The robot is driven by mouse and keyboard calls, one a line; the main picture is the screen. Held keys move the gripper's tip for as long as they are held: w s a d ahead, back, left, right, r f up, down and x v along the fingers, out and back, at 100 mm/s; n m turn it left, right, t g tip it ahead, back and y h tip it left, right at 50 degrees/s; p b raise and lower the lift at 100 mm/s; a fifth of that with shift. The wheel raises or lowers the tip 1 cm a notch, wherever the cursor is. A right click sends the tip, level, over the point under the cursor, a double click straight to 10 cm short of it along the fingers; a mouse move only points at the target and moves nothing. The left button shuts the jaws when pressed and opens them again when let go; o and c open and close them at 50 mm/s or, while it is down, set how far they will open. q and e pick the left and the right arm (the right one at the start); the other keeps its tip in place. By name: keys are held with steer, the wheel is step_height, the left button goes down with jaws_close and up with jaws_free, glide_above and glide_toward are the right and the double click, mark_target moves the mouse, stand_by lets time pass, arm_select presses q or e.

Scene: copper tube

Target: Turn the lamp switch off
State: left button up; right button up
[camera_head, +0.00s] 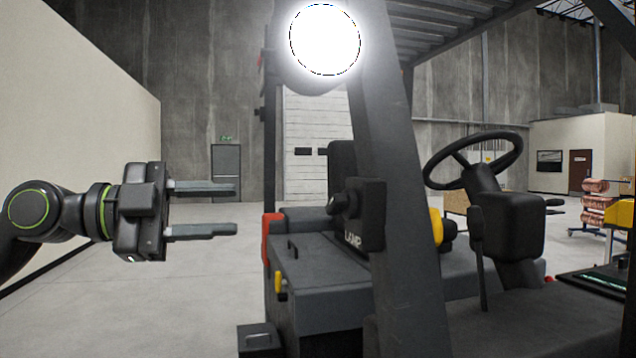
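The lamp switch (340,204) is a dark knob on a black box marked LAMP (372,215), fixed to the forklift's upright post. The lamp (325,40) above it glows bright white, so it is lit. My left gripper (236,208) comes in from the left with its two grey fingers apart, one above the other, pointing right. It is open and empty. In the picture it is left of the switch, at about the same height, with a clear gap between. The knob's exact turn is too small to tell. My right gripper does not show.
The forklift's dark post (398,170) rises beside the switch box. The steering wheel (473,160) and the grey body (325,290) lie around and below it. Copper coils (594,203) stand far right. Open floor (190,300) lies under my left arm.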

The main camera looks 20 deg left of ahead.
mark_target(329, 205)
arm_select(q)
steer(key=shift+p+x, duration=4.25)
steer(key=shift+x, duration=1.15)
steer(key=shift+p+x, duration=0.5)
steer(key=shift+x, duration=0.8)
jaws_close()
